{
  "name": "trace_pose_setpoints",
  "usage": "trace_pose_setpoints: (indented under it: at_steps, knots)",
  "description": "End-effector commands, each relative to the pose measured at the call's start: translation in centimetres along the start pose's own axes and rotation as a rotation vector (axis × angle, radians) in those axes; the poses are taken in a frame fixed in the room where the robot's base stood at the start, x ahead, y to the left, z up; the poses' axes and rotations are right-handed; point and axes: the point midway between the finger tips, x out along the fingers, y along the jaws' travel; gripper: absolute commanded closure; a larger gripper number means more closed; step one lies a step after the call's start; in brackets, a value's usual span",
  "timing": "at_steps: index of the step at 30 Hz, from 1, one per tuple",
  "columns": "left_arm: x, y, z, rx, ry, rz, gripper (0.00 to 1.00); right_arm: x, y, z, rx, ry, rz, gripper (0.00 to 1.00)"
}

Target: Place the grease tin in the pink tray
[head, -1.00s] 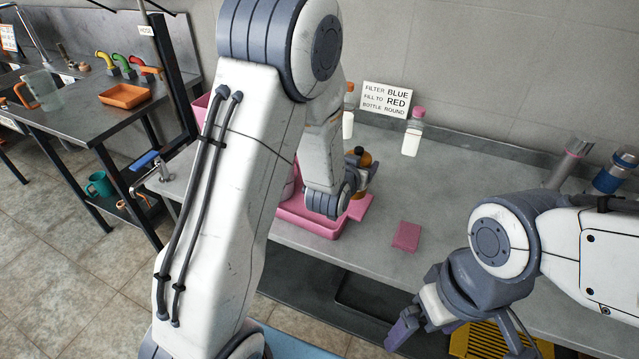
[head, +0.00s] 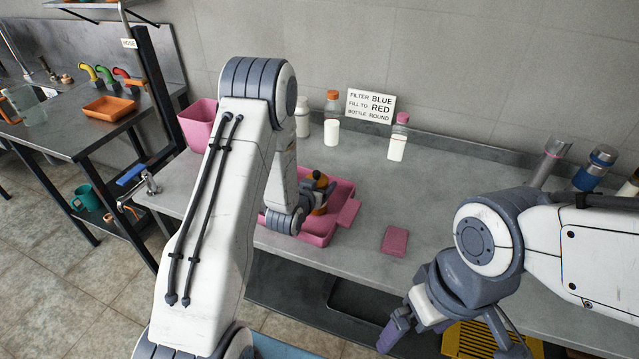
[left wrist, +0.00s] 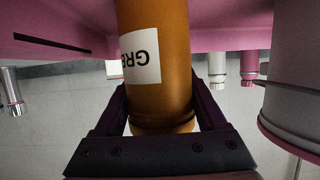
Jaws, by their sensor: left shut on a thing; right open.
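The orange-brown grease tin (head: 319,186) is within the outline of the pink tray (head: 322,232) in the head view. In the left wrist view the grease tin (left wrist: 158,60) fills the middle, its white label reading "GRE" upside down. My left gripper (head: 303,204) is shut on it, with a dark finger on each side in the left wrist view (left wrist: 160,105). I cannot tell whether the tin touches the tray floor. My left arm hides the tray's left part. My right gripper (head: 455,342) is open and empty near the counter's front edge.
A pink block (head: 395,241) lies right of the tray. Several bottles, including a pink-capped one (head: 398,138), stand along the wall by a sign (head: 370,106). A pink bin (head: 197,124) is at the left. The counter's middle is clear.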

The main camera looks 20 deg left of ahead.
Motion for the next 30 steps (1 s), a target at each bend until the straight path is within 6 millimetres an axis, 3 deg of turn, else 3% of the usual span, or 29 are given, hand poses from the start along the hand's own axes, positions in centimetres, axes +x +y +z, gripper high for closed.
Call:
trace_pose_setpoints:
  at_steps: [7, 8, 9, 20, 30]
  knots:
    - [0.2, 0.0, 0.4, 0.0, 0.001, 0.0, 0.94, 0.6, 0.0, 0.0, 0.0, 0.0, 0.0, 0.0]
    - [0.1, 0.0, 0.3, 0.0, -0.001, 0.0, 0.15, 0.4, 0.0, 0.0, 0.0, 0.0, 0.0, 0.0]
    - [0.1, 0.0, 0.3, 0.0, -0.001, 0.0, 0.0, 0.4, 0.0, 0.0, 0.0, 0.0, 0.0, 0.0]
    - [-0.1, 0.0, -0.3, 0.0, -0.001, 0.0, 0.0, -0.3, 0.0, 0.0, 0.0, 0.0, 0.0, 0.0]
    - [-6.0, 0.0, 0.1, -0.001, -0.001, -0.001, 0.0, 1.4, 0.1, 0.1, 0.0, 0.0, 0.0, 0.0]
